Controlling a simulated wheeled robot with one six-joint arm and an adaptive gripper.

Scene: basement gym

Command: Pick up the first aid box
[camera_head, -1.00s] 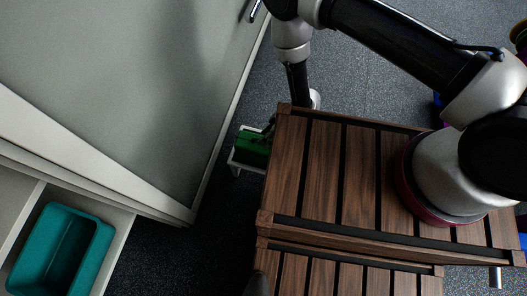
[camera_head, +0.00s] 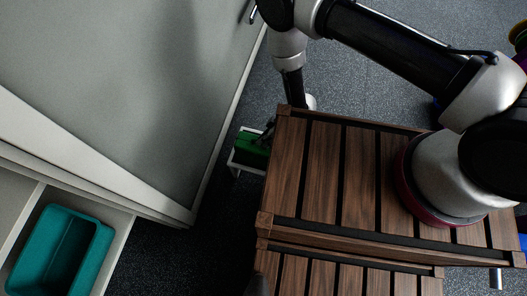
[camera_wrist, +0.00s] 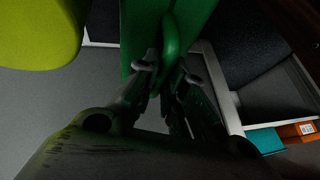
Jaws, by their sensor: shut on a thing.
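The first aid box is a green box (camera_head: 250,148) on a small white stand (camera_head: 236,166), beside the left edge of my wooden slatted body top. In the wrist view the green box (camera_wrist: 143,25) is close ahead, with a rounded green handle (camera_wrist: 171,42) standing out from it. My gripper (camera_wrist: 163,75) has its fingers closed around the handle. In the head view my gripper (camera_head: 270,128) is mostly hidden behind the body top's edge. I cannot tell whether the box is clear of the stand.
A large grey door or panel (camera_head: 130,80) stands close at the left. A teal bin (camera_head: 93,235) sits in a white compartment at the lower left. A yellow-green rounded thing (camera_wrist: 38,30) shows in the wrist view. Dark carpet floor (camera_head: 190,250) is open between them.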

